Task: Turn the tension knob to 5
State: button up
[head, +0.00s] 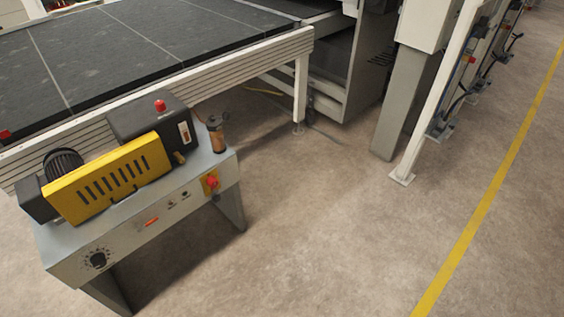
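The tension knob (98,260) is a dark round knob with a ring of dial marks around it. It sits low at the left on the grey front panel of the machine stand in the head view. The dial numbers and the knob's pointer are too small to read. My gripper is not in view, and nothing touches the knob.
A yellow vented guard (108,180) sits on the stand, with a red emergency button (212,182) at the front panel's right end. A dark-topped conveyor (150,45) runs behind. A white post (440,90) stands at right. The floor (330,240) right of the stand is clear.

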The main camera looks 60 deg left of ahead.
aim_at(98, 261)
jog(key=u, duration=0.6)
jog(key=i, duration=0.05)
jog(key=u, duration=2.65)
